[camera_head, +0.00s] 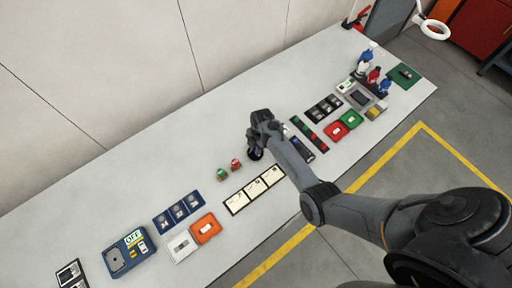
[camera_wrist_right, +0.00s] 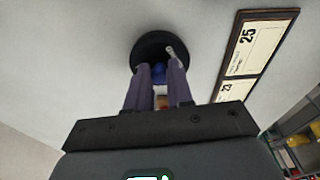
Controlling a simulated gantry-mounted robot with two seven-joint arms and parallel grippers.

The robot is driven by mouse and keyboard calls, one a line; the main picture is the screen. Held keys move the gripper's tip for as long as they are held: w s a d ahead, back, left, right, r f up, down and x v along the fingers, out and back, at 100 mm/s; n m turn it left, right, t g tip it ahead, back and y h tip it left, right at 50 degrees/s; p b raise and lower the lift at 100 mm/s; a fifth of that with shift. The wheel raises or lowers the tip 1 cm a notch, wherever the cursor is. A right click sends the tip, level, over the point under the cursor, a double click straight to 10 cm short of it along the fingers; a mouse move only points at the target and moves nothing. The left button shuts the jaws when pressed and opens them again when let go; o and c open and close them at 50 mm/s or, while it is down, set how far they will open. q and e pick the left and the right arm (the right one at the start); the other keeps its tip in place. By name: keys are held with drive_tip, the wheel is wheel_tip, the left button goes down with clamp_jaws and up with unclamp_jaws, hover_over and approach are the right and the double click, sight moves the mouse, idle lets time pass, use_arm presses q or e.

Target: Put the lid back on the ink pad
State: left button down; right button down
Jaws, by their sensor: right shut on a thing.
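My right gripper (camera_head: 257,144) is over the middle of the long table, its fingers pointing down. In the right wrist view the two fingertips (camera_wrist_right: 160,73) are closed together on a blue knob-like part at the near edge of a black round piece, which looks like the lid (camera_wrist_right: 152,46). The same dark round piece (camera_head: 255,154) shows partly under the gripper in the head view. Whether it touches the table or the ink pad, I cannot tell. I cannot make out the ink pad; it may be hidden below. My left gripper is not in view.
A framed strip of cream cards (camera_head: 254,190) lies in front. A blue box marked OFF (camera_head: 129,252) and an orange tray (camera_head: 206,228) are farther left. The table behind is clear.

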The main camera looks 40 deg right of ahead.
drive_tip(key=shift+p, duration=0.3)
idle(0.7)
drive_tip(key=shift+f, duration=0.1)
idle(0.7)
idle(0.5)
drive_tip(key=shift+p, duration=0.3)
idle(0.4)
drive_tip(key=c, duration=1)
unclamp_jaws()
drive_tip(key=shift+o, duration=0.4)
drive_tip(key=shift+o, duration=0.5)
